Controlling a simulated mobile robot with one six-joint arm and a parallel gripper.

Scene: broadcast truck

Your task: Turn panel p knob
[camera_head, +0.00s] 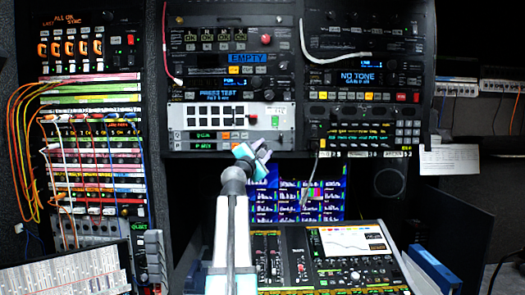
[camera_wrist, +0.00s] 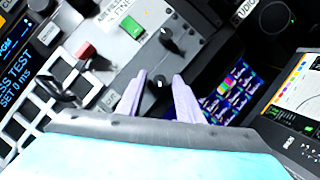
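My gripper (camera_wrist: 160,79) is open in the wrist view, with one pale finger on each side of a black knob (camera_wrist: 158,83) that has a white mark. I cannot tell whether the fingers touch this knob. A second black knob (camera_wrist: 168,39) lies just beyond the fingertips, on the neighbouring grey strip. In the head view my gripper (camera_head: 262,150) is at the right end of two narrow strips with green displays, below the white button panel (camera_head: 230,116). The lower strip (camera_head: 203,146) carries a "P" label at its left.
A green lit button (camera_wrist: 131,27) and a red button (camera_wrist: 86,50) are close by. A multi-picture monitor (camera_head: 300,200) lies below and behind my gripper. A mixing console (camera_head: 325,265) stands below right. Patch cables (camera_head: 60,120) hang at left.

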